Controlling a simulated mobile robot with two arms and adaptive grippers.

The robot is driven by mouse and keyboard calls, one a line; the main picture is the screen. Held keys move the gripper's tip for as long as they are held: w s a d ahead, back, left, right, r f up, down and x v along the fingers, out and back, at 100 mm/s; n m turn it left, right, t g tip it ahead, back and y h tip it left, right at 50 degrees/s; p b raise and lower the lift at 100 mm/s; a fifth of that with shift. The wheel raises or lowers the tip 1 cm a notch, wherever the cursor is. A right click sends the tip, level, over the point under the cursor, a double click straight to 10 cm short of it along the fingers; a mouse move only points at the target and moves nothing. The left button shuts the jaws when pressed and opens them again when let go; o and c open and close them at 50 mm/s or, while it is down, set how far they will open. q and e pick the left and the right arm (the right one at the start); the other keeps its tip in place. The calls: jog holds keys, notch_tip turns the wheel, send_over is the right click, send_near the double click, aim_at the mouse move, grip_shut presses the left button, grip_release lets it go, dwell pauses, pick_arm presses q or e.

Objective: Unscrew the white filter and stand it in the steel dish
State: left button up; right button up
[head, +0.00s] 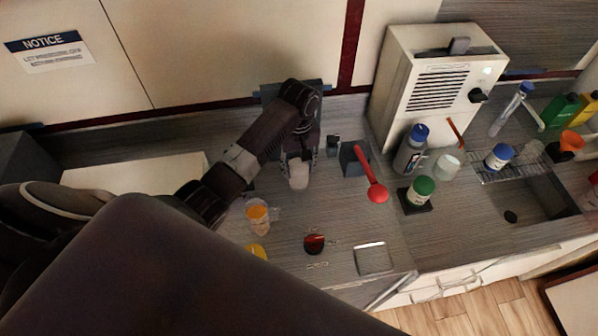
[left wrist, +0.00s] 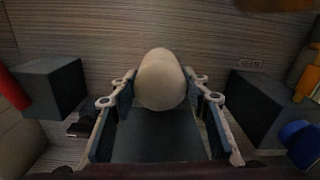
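The white filter (head: 299,177) is a rounded white cylinder near the back of the counter, below a dark wall bracket. My left gripper (head: 299,160) reaches down over it. In the left wrist view the filter (left wrist: 162,80) sits between the two fingertips of the left gripper (left wrist: 162,92). The fingers are spread, with what looks like a narrow gap on each side; contact is hard to judge. The steel dish (head: 374,259) is a shallow square near the counter's front edge, and looks empty. My right gripper is not in view.
A red spoon-shaped tool (head: 377,190) leans from a dark block (head: 353,159) right of the filter. A cup with orange contents (head: 258,217) stands to the left, and a dark red round item (head: 314,244) lies in front. A green-capped jar (head: 420,191) stands beyond the spoon.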

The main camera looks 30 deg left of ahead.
pick_arm(q)
jog(key=c, duration=0.5)
jog(key=n, duration=0.5)
jog(key=shift+d+n, duration=0.15)
jog(key=shift+n, duration=0.15)
jog(key=n, duration=1.1)
jog(key=shift+n, duration=0.3)
jog(key=o, duration=1)
jog(key=shift+o, duration=0.3)
